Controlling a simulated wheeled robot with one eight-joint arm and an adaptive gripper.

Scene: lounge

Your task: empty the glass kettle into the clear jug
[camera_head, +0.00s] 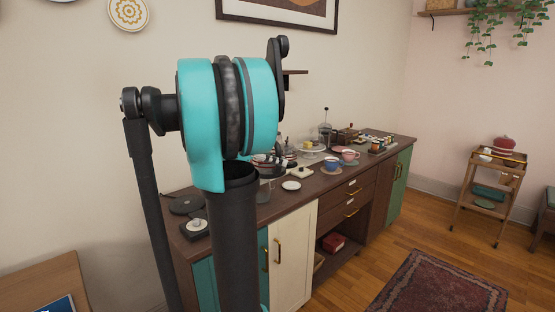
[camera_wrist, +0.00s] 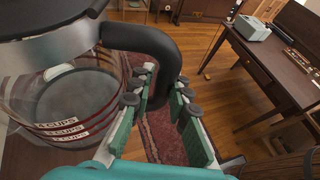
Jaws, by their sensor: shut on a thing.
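The glass kettle (camera_wrist: 70,95) fills the left of the wrist view. It has a metal band, red cup markings and a black curved handle (camera_wrist: 150,42). My gripper (camera_wrist: 168,92), with green pads, is shut on that handle. In the head view my arm hides most of the gripper and kettle.
A wooden trolley (camera_head: 490,184) stands at right. A patterned rug (camera_head: 440,287) lies on the floor.

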